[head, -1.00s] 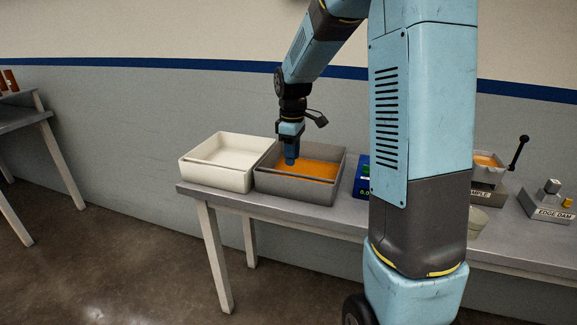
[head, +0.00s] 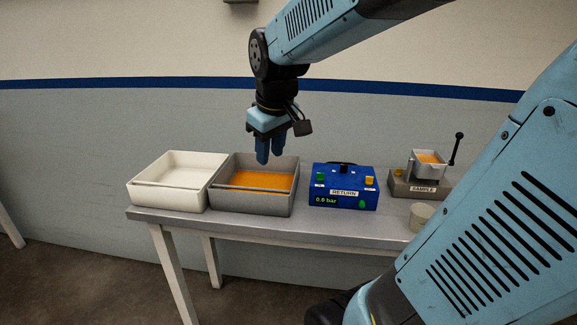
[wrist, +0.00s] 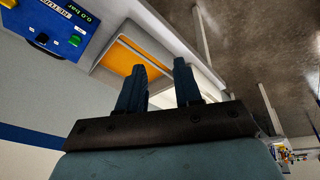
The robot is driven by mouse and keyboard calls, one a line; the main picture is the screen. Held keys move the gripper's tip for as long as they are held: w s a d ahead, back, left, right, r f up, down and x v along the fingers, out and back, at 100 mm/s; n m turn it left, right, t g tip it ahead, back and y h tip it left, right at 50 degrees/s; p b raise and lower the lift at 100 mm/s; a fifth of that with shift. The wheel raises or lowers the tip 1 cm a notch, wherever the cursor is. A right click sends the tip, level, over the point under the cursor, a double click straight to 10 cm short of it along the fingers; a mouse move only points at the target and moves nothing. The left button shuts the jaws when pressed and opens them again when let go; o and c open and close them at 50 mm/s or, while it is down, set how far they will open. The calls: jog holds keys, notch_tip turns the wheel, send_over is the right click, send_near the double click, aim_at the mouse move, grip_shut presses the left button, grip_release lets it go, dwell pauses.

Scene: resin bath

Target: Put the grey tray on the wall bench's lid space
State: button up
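A grey tray (head: 253,203) with orange resin in it stands on the wall bench (head: 275,224), right of a white tray. It also shows in the wrist view (wrist: 108,60), partly hidden by my fingers. My gripper (head: 270,158) is above the back of the grey tray in the head view, fingers pointing down. In the wrist view my two fingers (wrist: 160,67) stand apart with nothing between them. I cannot pick out a marked lid space on the bench.
A white tray (head: 165,198) is close beside the grey one. A blue box (head: 344,186) reading "0.0 bar" stands to its right, then a "SAMPLE" stand (head: 420,186) and a small pale cup (head: 421,215). My arm covers the bench's right end.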

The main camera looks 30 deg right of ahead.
jog(key=s+m+t, duration=0.2)
jog(key=s+m, duration=0.1)
jog(key=s, duration=0.7)
jog(key=shift+s+a+r+m, duration=0.15)
jog(key=shift+a+r+m, duration=0.25)
